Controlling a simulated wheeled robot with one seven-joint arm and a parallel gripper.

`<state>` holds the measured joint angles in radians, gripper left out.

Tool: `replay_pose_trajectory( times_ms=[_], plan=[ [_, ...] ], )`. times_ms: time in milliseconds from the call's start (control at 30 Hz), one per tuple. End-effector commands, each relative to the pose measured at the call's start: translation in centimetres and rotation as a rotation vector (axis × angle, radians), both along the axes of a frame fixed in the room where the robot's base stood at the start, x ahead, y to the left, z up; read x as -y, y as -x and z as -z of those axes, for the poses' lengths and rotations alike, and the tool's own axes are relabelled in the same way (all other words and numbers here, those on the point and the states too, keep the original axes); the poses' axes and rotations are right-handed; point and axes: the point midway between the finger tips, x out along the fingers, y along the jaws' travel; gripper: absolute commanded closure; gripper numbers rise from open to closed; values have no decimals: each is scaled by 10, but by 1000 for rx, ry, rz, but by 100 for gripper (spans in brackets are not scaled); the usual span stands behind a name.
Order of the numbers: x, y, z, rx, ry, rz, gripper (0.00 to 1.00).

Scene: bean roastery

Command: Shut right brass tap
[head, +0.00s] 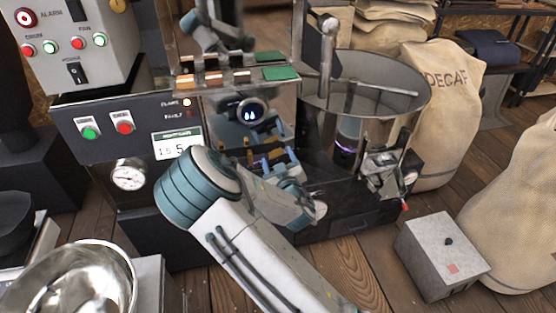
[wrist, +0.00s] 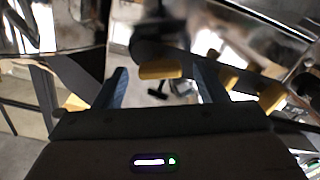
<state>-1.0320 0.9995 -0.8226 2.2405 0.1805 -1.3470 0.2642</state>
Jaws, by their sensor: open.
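My gripper (wrist: 162,86) is open, with its two blue-grey fingers apart in the wrist view. A yellow brass-coloured handle (wrist: 161,70) shows between and just beyond the fingertips, below a dark blurred part. I cannot tell whether the fingers touch it. Two more yellow pieces, one nearer (wrist: 229,77) and one farther right (wrist: 271,97), lie right of the right finger. Which of these is the right tap is not clear. In the head view my gripper (head: 268,158) is at the roaster's front, and my arm hides much of the tap area.
The roaster's control panel (head: 105,135) with buttons and a gauge is left of my arm. A round steel cooling bin (head: 405,98) stands right. A grey box (head: 440,255) and sacks (head: 438,110) are farther right. A steel bowl (head: 110,262) is at lower left.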

Motion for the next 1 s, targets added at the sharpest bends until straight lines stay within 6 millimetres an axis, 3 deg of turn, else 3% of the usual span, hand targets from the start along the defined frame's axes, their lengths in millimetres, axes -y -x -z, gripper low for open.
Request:
replay_pose_trajectory(
  times_ms=[333, 500, 767, 1000],
  plan=[
    [-1, -4, 0, 0, 0, 0, 35],
    [-1, -4, 0, 0, 0, 0, 79],
    [0, -4, 1, -10, -40, 3, 79],
    [1, -4, 2, -56, -205, 4, 79]
  ],
)
